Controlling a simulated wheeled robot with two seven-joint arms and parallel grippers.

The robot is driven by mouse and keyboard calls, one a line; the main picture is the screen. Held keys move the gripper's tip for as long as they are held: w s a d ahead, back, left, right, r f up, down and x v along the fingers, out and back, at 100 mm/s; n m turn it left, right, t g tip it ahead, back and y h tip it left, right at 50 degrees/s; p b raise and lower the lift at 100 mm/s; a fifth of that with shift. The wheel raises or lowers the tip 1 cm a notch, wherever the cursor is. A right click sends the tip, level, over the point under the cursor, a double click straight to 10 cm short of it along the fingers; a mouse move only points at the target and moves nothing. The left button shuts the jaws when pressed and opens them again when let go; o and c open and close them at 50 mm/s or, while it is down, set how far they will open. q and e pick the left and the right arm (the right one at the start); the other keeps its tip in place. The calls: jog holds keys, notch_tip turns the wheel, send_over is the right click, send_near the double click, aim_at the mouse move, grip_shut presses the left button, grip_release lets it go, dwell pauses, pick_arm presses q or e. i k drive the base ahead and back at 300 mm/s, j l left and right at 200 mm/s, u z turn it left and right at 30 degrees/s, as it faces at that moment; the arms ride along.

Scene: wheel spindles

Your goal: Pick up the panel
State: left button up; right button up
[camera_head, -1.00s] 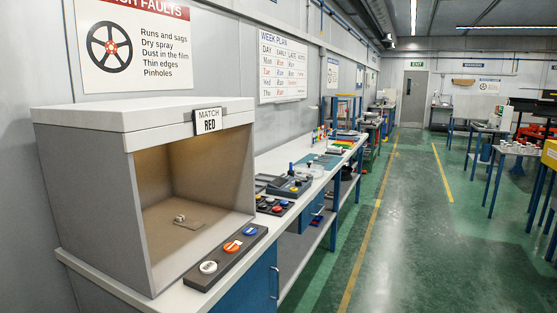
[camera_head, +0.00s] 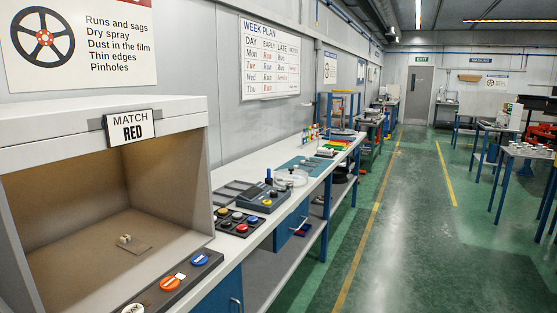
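No single thing stands out as the panel, and I cannot tell which it is. Inside the grey booth (camera_head: 95,103), marked by a "MATCH RED" sign (camera_head: 131,128), a small pale holder (camera_head: 125,239) stands by a flat brown plate (camera_head: 134,249) on the floor. Coloured flat pieces (camera_head: 336,145), green, yellow and red among them, lie further along the bench. Neither of my grippers is in view.
The white bench (camera_head: 228,176) runs along the left wall. A dark strip with round discs (camera_head: 173,282) lies before the booth. A tray of coloured discs (camera_head: 238,221) and a dark device (camera_head: 262,196) follow. The green floor aisle (camera_head: 400,220) is clear.

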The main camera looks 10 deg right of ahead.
aim_at(302, 162)
jog(key=i+l, duration=0.25)
jog(key=l, duration=0.15)
jog(key=i+l+u, duration=0.1)
jog(key=i+l, duration=0.15)
jog(key=l, duration=0.15)
jog(key=i+l, duration=0.25)
jog(key=l, duration=0.2)
jog(key=i+l+u, duration=0.1)
jog(key=l, duration=0.3)
jog(key=i+l, duration=0.35)
jog(key=i+l+u, duration=0.1)
jog(key=l, duration=0.45)
jog(key=i+l, duration=0.3)
jog(key=l, duration=0.15)
jog(key=i+l+u, duration=0.1)
jog(key=l, duration=0.35)
jog(key=i, duration=0.1)
